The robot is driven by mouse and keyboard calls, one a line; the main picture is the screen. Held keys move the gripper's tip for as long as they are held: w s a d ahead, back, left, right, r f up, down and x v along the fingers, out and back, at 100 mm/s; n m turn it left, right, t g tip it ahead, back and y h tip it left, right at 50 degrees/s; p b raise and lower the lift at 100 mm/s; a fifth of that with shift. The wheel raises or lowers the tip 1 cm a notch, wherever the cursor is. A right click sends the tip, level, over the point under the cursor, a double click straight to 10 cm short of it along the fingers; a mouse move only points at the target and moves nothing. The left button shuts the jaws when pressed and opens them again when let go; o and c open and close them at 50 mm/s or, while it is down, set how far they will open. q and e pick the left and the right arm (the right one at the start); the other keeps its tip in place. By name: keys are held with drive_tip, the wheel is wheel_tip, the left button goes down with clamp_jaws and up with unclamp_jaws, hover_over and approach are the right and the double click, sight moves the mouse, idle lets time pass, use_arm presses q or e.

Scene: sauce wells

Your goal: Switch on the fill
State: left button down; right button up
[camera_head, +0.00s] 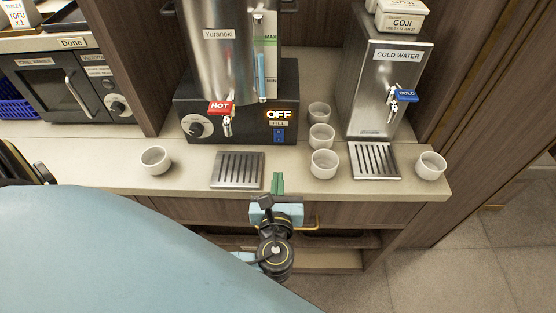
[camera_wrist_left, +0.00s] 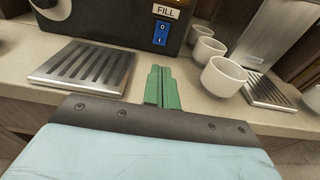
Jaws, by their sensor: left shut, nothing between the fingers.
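The steel Yuranoki boiler (camera_head: 219,60) stands on that base. My left gripper (camera_head: 277,183) has green fingers, shut and empty, at the counter's front edge, in front of and below the switch. The fingers (camera_wrist_left: 162,87) point toward the base and are apart from the switch. My right gripper is not in view.
A slatted drip tray (camera_head: 237,170) lies left of the gripper. White cups (camera_head: 323,163) stand in a row to its right. A cold water dispenser (camera_head: 385,85) and another drip tray (camera_head: 375,161) are further right. A single cup (camera_head: 156,160) stands left.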

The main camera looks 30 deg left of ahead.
sight(279, 140)
use_arm(q)
drive_tip(key=x, duration=1.2)
drive_tip(key=shift+w, duration=0.1)
